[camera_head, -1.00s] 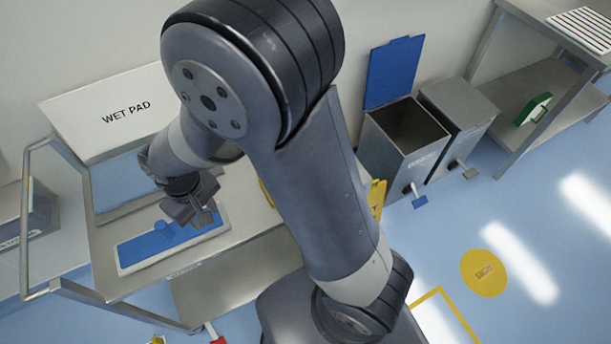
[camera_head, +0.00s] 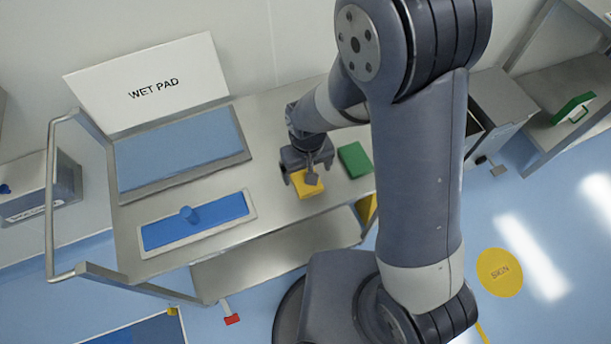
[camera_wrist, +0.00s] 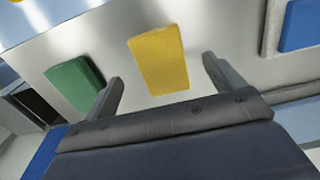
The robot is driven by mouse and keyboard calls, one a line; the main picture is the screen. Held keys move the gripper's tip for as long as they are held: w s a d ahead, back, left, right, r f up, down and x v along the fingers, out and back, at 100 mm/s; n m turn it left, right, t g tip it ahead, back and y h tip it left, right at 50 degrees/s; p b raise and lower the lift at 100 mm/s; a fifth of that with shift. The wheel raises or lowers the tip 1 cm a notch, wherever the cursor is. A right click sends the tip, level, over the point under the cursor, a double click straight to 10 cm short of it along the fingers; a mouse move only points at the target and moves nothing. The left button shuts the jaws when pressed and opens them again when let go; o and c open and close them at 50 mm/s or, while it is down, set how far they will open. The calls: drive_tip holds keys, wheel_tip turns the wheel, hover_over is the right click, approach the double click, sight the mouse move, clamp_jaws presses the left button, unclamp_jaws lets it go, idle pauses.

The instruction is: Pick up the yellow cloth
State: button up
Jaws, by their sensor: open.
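The yellow cloth (camera_head: 308,186) is a small folded rectangle lying flat on the metal cart top (camera_head: 275,135). My gripper (camera_head: 308,179) is over it in the head view and covers part of it. In the wrist view the yellow cloth (camera_wrist: 158,60) shows whole, just beyond and between the two open fingers of my gripper (camera_wrist: 165,85). No finger visibly touches it. The exact height of the gripper over the cloth is hard to tell.
A green cloth (camera_head: 355,159) lies close to the right of the yellow one. A white tray with a blue pad (camera_head: 195,222) and a wet pad basin (camera_head: 180,152) with an upright sign (camera_head: 150,85) are to the left. A cart handle (camera_head: 52,200) rises at the left end.

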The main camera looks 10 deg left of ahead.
drive_tip(key=shift+f+p, duration=0.5)
drive_tip(key=shift+f, duration=1.85)
drive_tip(key=shift+c, duration=0.2)
drive_tip(key=c, duration=1)
drive_tip(key=shift+r, duration=0.15)
wheel_tip(320, 180, up, 10)
drive_tip(key=shift+f+b, duration=0.1)
drive_tip(key=shift+b, duration=0.45)
